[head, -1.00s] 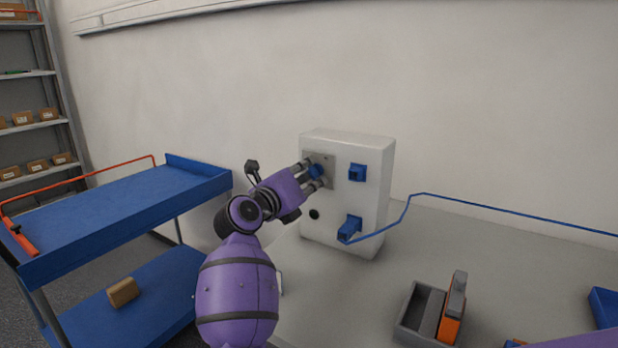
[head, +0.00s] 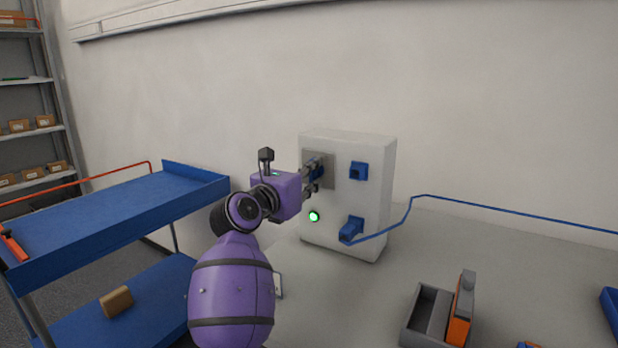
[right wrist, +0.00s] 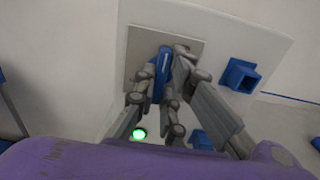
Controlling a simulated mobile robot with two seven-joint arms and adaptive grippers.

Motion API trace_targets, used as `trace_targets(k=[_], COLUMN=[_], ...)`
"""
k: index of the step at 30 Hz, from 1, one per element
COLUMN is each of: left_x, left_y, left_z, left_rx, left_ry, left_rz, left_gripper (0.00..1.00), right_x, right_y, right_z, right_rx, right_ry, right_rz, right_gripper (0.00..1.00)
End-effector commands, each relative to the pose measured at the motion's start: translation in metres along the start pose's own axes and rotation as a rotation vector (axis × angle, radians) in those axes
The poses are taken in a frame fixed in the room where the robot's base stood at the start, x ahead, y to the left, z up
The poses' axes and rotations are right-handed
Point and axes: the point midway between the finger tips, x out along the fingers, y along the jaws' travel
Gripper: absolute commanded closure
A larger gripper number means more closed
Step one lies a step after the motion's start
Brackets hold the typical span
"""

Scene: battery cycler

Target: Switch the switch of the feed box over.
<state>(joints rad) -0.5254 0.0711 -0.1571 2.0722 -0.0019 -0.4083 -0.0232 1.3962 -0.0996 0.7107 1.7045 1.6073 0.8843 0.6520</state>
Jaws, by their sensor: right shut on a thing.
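The feed box (head: 349,222) is a white box standing on the table against the wall. Its blue switch (right wrist: 161,68) sits on a grey plate (head: 326,160) at the upper left of the front. My right gripper (head: 315,176) is shut on the blue switch, with a finger on each side of it in the right wrist view (right wrist: 168,75). The handle stands nearly upright along the plate in that view. A round lamp (head: 314,217) below the plate glows green. My left gripper is not in view.
A blue socket (head: 358,171) is at the upper right of the box. A blue plug (head: 351,230) with a blue cable (head: 480,204) is below it. A grey tray (head: 425,312) with an orange-grey item (head: 462,310) stands front right. A blue cart (head: 120,212) stands left.

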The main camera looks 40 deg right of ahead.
Motion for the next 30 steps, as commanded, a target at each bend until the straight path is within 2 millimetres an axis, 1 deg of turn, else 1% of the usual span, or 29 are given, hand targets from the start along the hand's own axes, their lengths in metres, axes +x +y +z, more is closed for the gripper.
trace_targets(k=[14,15,18,19,27,30], left_x=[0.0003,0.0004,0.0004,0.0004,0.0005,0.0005], left_y=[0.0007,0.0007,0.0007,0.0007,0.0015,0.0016], left_z=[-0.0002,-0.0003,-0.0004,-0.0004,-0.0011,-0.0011], left_rx=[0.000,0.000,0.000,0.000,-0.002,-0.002], left_ry=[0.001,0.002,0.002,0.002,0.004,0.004], left_rz=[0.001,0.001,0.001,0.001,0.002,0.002], left_gripper=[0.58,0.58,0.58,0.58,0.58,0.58], right_x=[-0.0001,-0.0001,-0.0001,-0.0001,-0.0005,-0.0056], right_y=[-0.0001,-0.0001,0.0000,0.0000,0.0001,0.0006], right_z=[-0.0007,-0.0007,-0.0007,-0.0006,-0.0002,-0.0004], right_rx=[0.015,0.015,0.014,0.014,0.013,0.013], right_ry=[0.002,0.002,0.002,0.002,0.001,0.001], right_rz=[0.000,0.000,0.000,0.000,0.000,0.001], right_gripper=[1.00,0.86,0.73,0.71,0.71,0.71])
